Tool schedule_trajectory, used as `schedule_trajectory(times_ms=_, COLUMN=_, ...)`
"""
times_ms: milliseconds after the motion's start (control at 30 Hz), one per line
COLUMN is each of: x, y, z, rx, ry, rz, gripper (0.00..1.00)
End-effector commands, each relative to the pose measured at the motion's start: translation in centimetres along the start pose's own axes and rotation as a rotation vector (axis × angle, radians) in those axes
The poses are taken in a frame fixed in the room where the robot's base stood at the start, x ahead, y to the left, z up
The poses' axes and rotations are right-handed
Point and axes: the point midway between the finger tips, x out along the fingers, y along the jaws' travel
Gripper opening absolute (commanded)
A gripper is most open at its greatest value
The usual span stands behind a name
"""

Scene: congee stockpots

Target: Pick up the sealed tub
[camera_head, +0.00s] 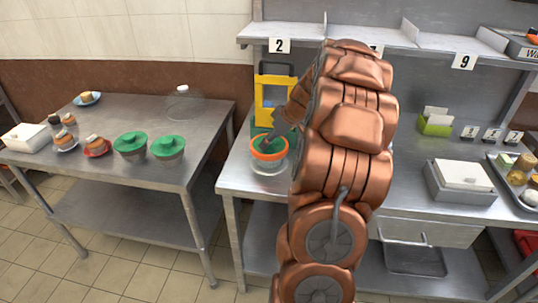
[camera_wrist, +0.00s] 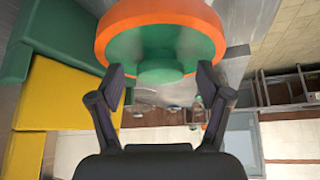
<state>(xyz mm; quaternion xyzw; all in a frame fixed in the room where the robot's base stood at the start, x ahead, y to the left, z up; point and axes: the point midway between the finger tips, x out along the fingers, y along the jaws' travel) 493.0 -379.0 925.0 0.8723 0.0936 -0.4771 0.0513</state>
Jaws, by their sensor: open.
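A tub with a green lid and an orange band around its rim (camera_head: 269,152) stands near the left end of the right-hand steel table. It is the only lidded tub with such a band. In the wrist view its green lid (camera_wrist: 205,48) and round knob fill the top. My gripper (camera_wrist: 161,84) is open, its two fingers on either side of the knob and apart from it. In the head view my gripper (camera_head: 281,132) is at the tub's lid, partly hidden by my arm. Two green-lidded tubs without a band (camera_head: 130,143) (camera_head: 167,148) stand on the left table.
A yellow and green stand (camera_head: 275,85) is just behind the banded tub. A shelf (camera_head: 400,36) with number tags runs above. The left table (camera_head: 200,118) also holds a clear dome (camera_head: 184,104), plates of food and a white box (camera_head: 27,137). A gap separates the tables.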

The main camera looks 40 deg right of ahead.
Motion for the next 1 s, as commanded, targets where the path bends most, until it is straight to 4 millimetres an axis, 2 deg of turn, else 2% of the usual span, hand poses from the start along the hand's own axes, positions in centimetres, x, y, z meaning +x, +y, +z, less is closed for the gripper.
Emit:
schedule_trajectory(times_ms=233, x=0.07, y=-0.02, z=-0.03, rx=0.000, ry=0.001, rz=0.000, gripper=0.77)
schedule_trajectory(times_ms=900, x=0.05, y=-0.02, z=-0.04, rx=0.000, ry=0.001, rz=0.000, gripper=0.07)
schedule_trajectory(times_ms=1000, x=0.05, y=-0.02, z=-0.04, rx=0.000, ry=0.001, rz=0.000, gripper=0.00)
